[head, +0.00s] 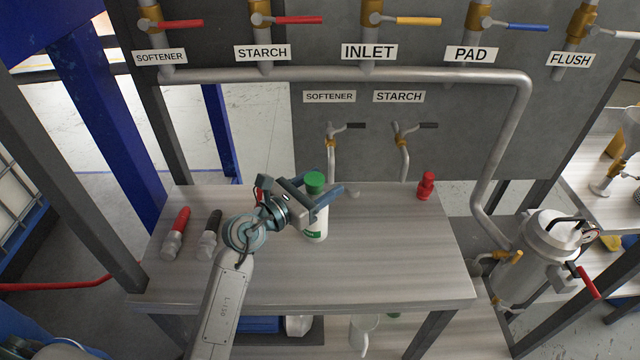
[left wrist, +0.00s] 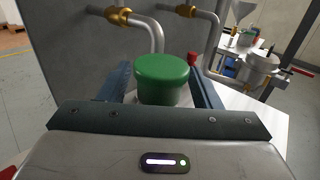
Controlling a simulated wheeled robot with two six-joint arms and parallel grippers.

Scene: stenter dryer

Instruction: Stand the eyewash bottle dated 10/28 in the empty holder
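A white eyewash bottle with a green cap (head: 314,184) stands upright on the grey workbench; its green label shows low on its side, but I cannot read a date. My left gripper (head: 318,192) is open, with one finger on each side of the bottle near the cap. In the left wrist view the green cap (left wrist: 162,78) sits between the two fingers, with a visible gap on each side. I cannot make out an empty holder in either view. My right gripper is not in view.
The workbench (head: 400,255) is clear at right. A red-handled tool (head: 177,232) and a black-handled one (head: 209,235) lie at left. A small red bottle (head: 426,186) stands at the back right. A white container (head: 364,333) sits below, and pipes with taps stand behind.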

